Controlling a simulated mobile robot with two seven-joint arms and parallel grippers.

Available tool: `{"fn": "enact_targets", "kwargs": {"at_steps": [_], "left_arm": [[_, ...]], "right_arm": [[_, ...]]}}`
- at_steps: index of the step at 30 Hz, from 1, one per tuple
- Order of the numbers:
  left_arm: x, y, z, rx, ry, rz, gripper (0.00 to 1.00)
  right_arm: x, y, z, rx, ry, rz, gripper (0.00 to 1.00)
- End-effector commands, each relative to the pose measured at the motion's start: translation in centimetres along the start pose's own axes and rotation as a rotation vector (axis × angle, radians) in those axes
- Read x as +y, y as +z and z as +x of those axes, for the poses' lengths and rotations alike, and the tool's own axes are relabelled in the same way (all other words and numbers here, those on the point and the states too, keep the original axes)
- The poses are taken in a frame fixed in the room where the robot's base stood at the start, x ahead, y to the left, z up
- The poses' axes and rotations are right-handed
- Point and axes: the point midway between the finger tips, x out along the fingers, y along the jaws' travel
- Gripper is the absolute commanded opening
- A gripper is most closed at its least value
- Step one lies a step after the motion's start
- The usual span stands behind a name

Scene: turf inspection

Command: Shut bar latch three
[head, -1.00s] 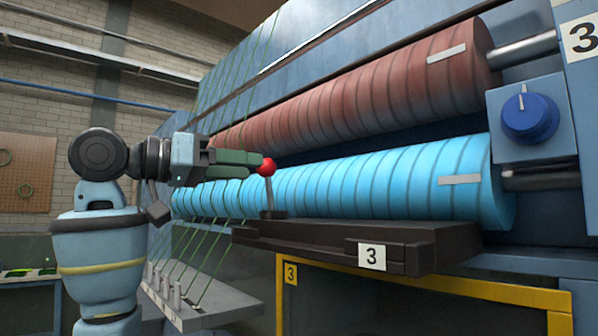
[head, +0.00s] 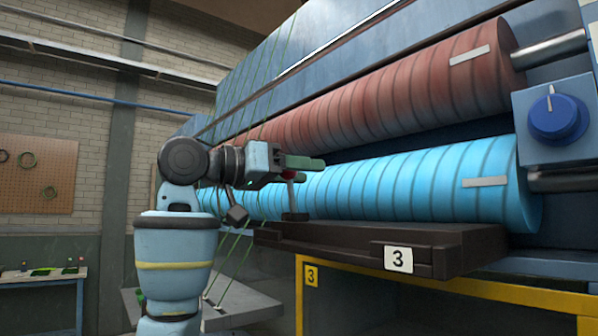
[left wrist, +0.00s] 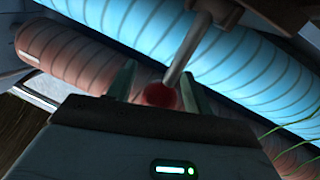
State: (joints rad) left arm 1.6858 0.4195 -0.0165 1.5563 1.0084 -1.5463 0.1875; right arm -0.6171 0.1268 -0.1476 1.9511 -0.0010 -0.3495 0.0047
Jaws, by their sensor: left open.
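Bar latch three is a dark bar (head: 350,235) with a white "3" plate (head: 398,259), lying in front of the blue roller. A short grey lever (head: 291,200) stands upright from its left part and carries a red ball knob (head: 289,176). Contact cannot be told. My right gripper is out of view.
The blue ribbed roller (head: 420,185) and the red one (head: 400,95) lie just behind the latch. A blue dial (head: 558,118) is at the right. A yellow frame (head: 450,287) runs below the bar. A bench (head: 45,278) stands far left.

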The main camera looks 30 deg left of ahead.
Motion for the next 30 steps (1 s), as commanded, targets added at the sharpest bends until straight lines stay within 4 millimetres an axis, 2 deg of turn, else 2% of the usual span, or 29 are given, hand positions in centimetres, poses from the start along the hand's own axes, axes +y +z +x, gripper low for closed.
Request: {"fn": "enact_targets", "kwargs": {"at_steps": [5,17,30], "left_arm": [[-0.01,0.0,0.0,0.0,0.0,0.0,0.51],[-0.01,0.0,-0.03,0.0,0.0,-0.001,0.0],[-0.74,-0.08,0.76,0.041,0.007,0.005,0.0]], "right_arm": [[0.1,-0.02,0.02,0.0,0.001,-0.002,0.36],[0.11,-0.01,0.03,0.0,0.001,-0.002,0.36],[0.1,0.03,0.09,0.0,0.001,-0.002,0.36]]}}
